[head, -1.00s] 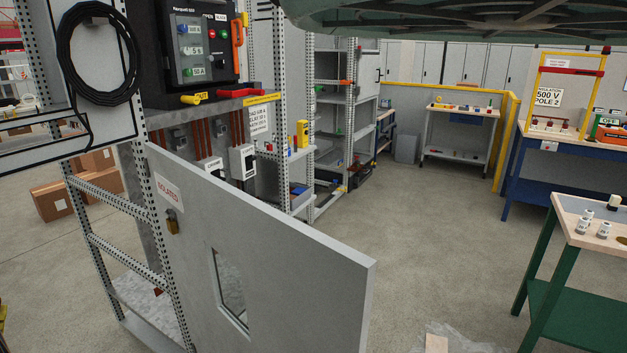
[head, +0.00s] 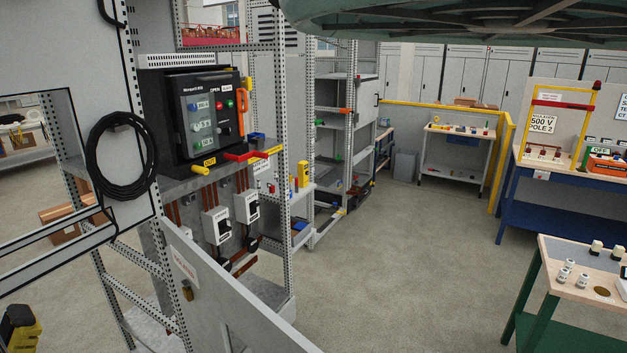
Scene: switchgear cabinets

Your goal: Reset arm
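My gripper and arm are not in this head view. A switchgear cabinet frame of perforated grey posts stands at left. It holds a black breaker unit (head: 203,115) with green and red buttons and an orange handle at its right side. Yellow and red handles (head: 240,156) stick out below it. Whether anything touches my gripper cannot be seen.
A black cable coil (head: 121,156) hangs at left. A green-legged table (head: 562,290) with small white parts stands at right, and a blue bench (head: 550,212) behind it. A yellow rail (head: 440,106) runs at the back. The middle floor (head: 400,260) is clear.

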